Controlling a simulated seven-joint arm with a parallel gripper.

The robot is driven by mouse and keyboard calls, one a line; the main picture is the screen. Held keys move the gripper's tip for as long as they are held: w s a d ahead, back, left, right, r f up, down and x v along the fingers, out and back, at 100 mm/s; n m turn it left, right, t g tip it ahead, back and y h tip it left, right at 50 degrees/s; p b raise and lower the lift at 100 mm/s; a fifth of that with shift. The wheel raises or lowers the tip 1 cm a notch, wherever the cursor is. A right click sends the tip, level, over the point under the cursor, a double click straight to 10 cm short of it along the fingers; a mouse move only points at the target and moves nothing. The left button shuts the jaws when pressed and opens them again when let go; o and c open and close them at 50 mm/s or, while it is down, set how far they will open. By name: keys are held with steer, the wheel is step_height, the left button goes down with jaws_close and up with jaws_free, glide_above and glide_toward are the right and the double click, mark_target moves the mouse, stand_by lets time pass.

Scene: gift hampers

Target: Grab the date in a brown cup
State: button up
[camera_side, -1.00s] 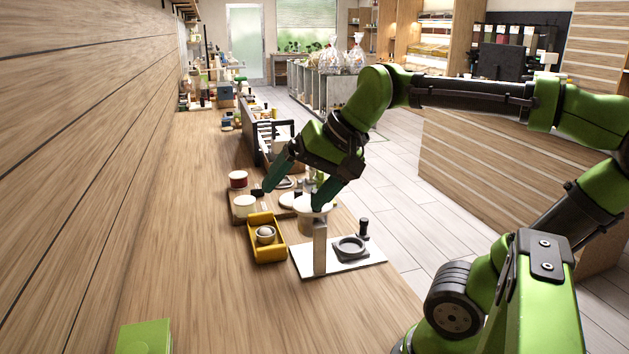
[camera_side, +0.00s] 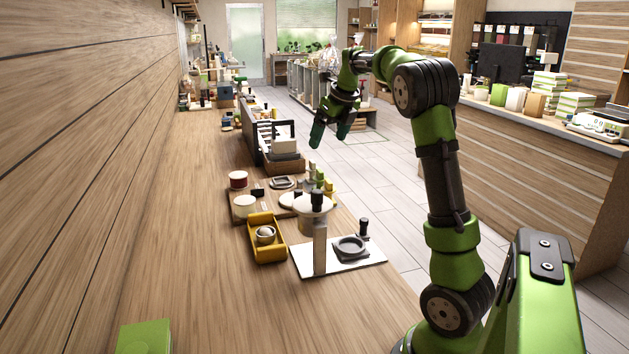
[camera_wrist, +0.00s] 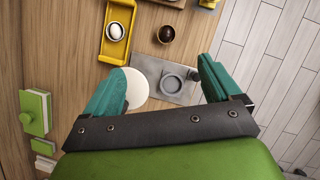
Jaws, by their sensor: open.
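A small brown cup (camera_wrist: 166,35) with a dark inside stands on the table near the top of the wrist view. Its dark content is too small to tell as a date. In the side view I cannot clearly make out the cup near the white disc. My gripper (camera_side: 330,133) is open and empty, raised well above the table.
A yellow tray (camera_side: 279,255) with a small bowl (camera_side: 265,235) stands left of a flat plate (camera_side: 362,269) with a dark ring (camera_side: 351,247). A post with a white disc (camera_side: 302,204) rises there. A green box (camera_side: 145,338) lies nearer. The left of the table is clear.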

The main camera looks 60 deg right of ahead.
steer(key=shift+s+f+x, duration=0.25)
steer(key=shift+s+x, duration=0.4)
steer(key=shift+x, duration=4.1)
steer(key=shift+s+f+x, duration=0.25)
steer(key=shift+s+x, duration=0.45)
steer(key=shift+x, duration=4.1)
steer(key=shift+s+f+x, duration=0.3)
steer(key=shift+s+x, duration=0.35)
steer(key=shift+x, duration=4.1)
steer(key=c, duration=1.1)
